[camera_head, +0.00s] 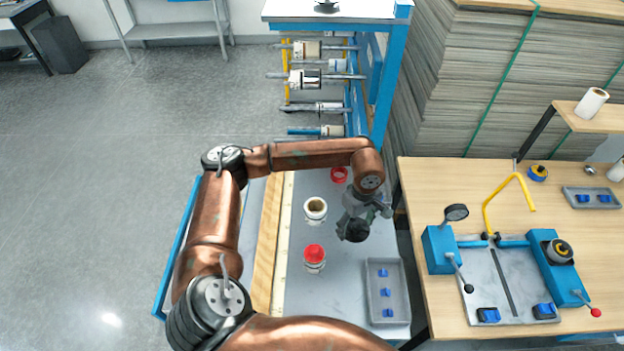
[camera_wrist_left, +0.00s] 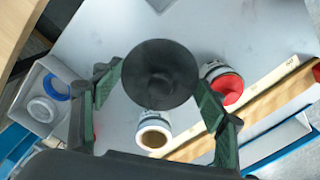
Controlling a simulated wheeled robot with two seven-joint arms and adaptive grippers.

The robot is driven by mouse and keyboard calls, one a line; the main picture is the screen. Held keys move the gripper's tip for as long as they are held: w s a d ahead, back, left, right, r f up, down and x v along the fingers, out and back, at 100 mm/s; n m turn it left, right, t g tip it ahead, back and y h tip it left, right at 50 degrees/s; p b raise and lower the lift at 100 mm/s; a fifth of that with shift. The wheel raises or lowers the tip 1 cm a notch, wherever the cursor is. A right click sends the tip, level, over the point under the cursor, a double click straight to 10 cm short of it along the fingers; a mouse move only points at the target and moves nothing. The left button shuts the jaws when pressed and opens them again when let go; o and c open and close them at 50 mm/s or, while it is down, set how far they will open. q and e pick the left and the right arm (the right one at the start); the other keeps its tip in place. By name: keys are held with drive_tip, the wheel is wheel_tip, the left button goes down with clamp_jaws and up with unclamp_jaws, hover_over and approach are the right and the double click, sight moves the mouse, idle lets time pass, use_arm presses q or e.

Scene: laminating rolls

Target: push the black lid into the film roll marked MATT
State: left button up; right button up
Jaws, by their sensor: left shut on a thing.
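My left gripper (camera_head: 362,216) is shut on the round black lid (camera_head: 354,230) and holds it above the grey table. In the left wrist view the black lid (camera_wrist_left: 160,72) sits between the fingers (camera_wrist_left: 160,88). An upright white film roll with an open core (camera_head: 315,205) stands left of the lid, apart from it; it also shows in the wrist view (camera_wrist_left: 154,137), partly behind the lid. Another upright roll (camera_head: 315,267) has a red lid (camera_head: 314,252) in its top. I cannot read MATT on either roll. My right gripper is not in view.
A red ring (camera_head: 339,174) lies behind the open roll. A grey tray (camera_head: 387,315) with several blue pieces is at the front right of the table. A wooden strip (camera_head: 268,245) runs along the left side. A rack (camera_head: 385,85) of rolls stands behind; a wooden workbench (camera_head: 425,190) is on the right.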

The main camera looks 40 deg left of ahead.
use_arm(q)
drive_tip(key=w+a+r+n+p, duration=0.1)
drive_tip(key=a+n+p, duration=0.5)
drive_tip(key=a+n, duration=0.45)
drive_tip(key=w+a+r+n+p, duration=0.15)
drive_tip(key=a+n+p, duration=0.5)
drive_tip(key=n, duration=0.75)
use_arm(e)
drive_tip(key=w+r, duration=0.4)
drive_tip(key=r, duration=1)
use_arm(q)
drive_tip(key=shift+n, duration=0.25)
drive_tip(key=shift+a+f+b, duration=0.2)
drive_tip(key=shift+f+b, duration=0.55)
drive_tip(key=shift+f, duration=0.6)
drive_tip(key=shift+a+f+b, duration=0.2)
drive_tip(key=shift+f+b, duration=0.5)
drive_tip(key=shift+f, duration=0.6)
drive_tip(key=shift+a+f+b, duration=0.2)
drive_tip(key=shift+f+b, duration=0.55)
drive_tip(key=shift+f, duration=0.6)
drive_tip(key=shift+f+b, duration=0.5)
drive_tip(key=shift+f, duration=0.4)
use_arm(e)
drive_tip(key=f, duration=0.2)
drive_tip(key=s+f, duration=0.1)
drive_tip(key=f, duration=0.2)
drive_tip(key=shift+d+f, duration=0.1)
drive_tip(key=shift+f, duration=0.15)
